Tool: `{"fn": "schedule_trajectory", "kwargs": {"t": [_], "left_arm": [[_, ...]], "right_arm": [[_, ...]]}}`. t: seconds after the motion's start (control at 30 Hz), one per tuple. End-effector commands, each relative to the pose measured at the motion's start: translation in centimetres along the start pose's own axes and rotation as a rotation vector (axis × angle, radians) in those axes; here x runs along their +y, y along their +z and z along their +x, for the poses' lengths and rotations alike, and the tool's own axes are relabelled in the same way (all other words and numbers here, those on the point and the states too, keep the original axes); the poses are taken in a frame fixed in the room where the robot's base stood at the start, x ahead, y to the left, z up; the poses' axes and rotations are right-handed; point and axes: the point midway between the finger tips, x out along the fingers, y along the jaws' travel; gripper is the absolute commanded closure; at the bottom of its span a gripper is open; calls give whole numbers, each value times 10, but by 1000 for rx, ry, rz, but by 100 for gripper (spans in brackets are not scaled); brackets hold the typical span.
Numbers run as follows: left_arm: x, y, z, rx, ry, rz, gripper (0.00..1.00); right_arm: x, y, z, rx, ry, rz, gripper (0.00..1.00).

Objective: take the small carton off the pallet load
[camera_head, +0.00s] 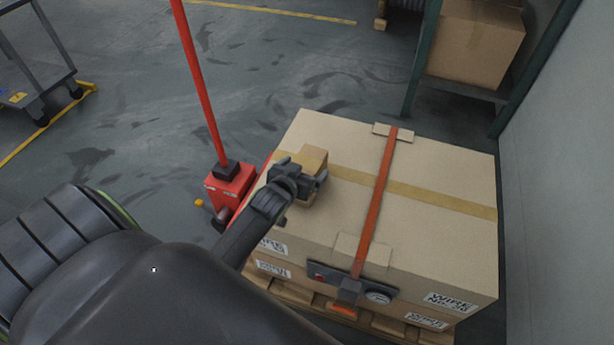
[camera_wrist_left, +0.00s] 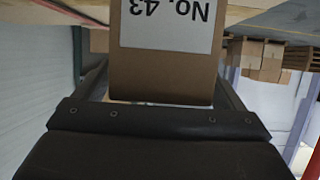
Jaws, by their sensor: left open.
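The small tan carton (camera_head: 314,157) sits on top of the large strapped carton (camera_head: 440,165) near its left edge. My left gripper (camera_head: 302,176) is over the near side of the small carton and partly hides it. In the left wrist view the small carton (camera_wrist_left: 165,78), with a white label reading "No. 43" upside down, stands between the two fingers. The fingers are open, one on each side of it. Whether either finger touches it I cannot tell. The large carton rests on a wooden pallet (camera_head: 385,325). My right gripper is not in view.
An orange strap (camera_head: 379,200) with a buckle (camera_head: 349,292) crosses the load right of the small carton. A red pallet jack (camera_head: 229,184) with a tall handle stands left. A rack with a carton (camera_head: 474,42) and a wall bound the right.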

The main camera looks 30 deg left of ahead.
Motion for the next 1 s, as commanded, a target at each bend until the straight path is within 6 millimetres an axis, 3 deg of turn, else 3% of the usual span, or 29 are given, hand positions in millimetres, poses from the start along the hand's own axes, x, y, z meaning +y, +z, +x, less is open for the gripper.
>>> {"fn": "schedule_trajectory", "kwargs": {"t": [0.3, 0.8, 1.0], "left_arm": [[0, 0, 6, 1, 0, 0, 9], [0, 0, 6, 0, 0, 0, 72], [1, -2, 6, 5, 1, 0, 72]], "right_arm": [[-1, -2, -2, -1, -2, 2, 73], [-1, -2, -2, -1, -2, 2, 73], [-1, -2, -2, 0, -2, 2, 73]]}}
